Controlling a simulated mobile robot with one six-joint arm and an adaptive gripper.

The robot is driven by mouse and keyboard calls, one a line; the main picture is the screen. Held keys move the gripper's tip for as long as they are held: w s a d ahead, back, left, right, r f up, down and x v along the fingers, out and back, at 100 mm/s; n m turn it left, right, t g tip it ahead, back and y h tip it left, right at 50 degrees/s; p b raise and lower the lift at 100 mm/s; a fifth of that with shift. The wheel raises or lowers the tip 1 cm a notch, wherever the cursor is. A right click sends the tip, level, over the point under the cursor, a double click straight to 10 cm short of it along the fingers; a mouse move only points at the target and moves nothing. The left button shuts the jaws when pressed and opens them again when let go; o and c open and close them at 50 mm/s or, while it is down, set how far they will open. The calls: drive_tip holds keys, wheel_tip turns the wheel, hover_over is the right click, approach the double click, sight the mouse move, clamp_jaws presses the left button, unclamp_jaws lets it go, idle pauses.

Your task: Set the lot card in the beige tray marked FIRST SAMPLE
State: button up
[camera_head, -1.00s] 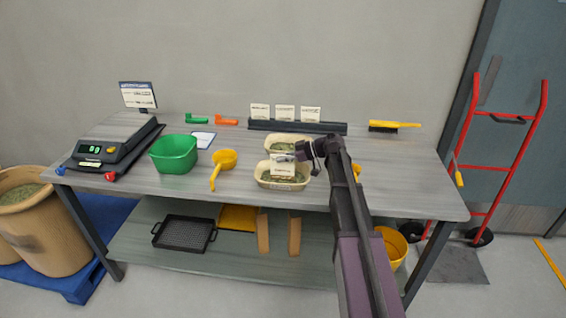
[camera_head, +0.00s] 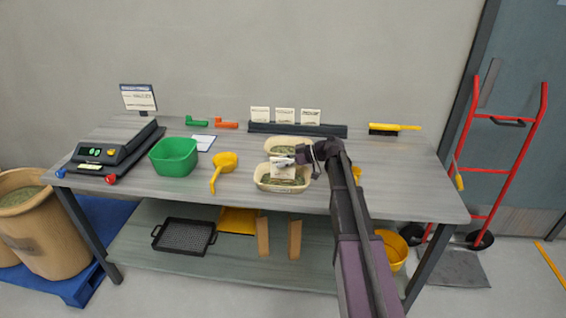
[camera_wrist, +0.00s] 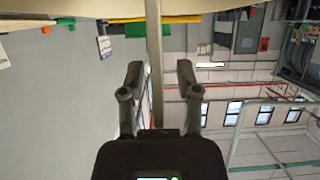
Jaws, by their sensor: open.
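Two beige trays with greenish contents stand one behind the other in mid-table: a front tray (camera_head: 262,184) and a back tray (camera_head: 268,141). Their markings are too small to read. The pale lot card (camera_head: 281,172) stands in or at the front tray, its upper part covered by my gripper (camera_head: 285,161). Whether the card rests on the tray's contents cannot be told. In the wrist view my gripper (camera_wrist: 157,75) is open, a finger on each side of a pale upright strip that looks like the card edge-on. A beige rim crosses the top of that view.
A black rack with several white cards (camera_head: 285,115) stands behind the trays. A yellow scoop (camera_head: 225,160), green tub (camera_head: 173,156) and scale (camera_head: 108,155) are to the left. A yellow brush (camera_head: 394,127) lies at the back right. The table's right side is mostly clear.

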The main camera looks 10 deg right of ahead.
drive_tip(key=shift+r, duration=0.15)
drive_tip(key=shift+d+r, duration=0.1)
drive_tip(key=shift+d, duration=0.05)
drive_tip(key=p+v, duration=0.4)
drive_tip(key=v, duration=0.7)
drive_tip(key=shift+s+d+r+p, duration=0.2)
drive_tip(key=shift+d+p, duration=0.1)
drive_tip(key=shift+p, duration=0.1)
drive_tip(key=shift+f, duration=0.1)
drive_tip(key=s+a+f+m+g+h, duration=0.3)
drive_tip(key=s+a+f+m+h, duration=0.3)
drive_tip(key=s+a, duration=0.4)
drive_tip(key=s+f+m+h, duration=0.2)
drive_tip(key=s+m+h, duration=0.1)
drive_tip(key=s, duration=0.5)
drive_tip(key=s+f+m+g+h, duration=0.1)
drive_tip(key=s+f+m+h, duration=0.2)
drive_tip(key=s, duration=0.5)
drive_tip(key=shift+f+m+h, duration=0.2)
drive_tip(key=shift+m+h, duration=0.3)
drive_tip(key=shift+m, duration=0.7)
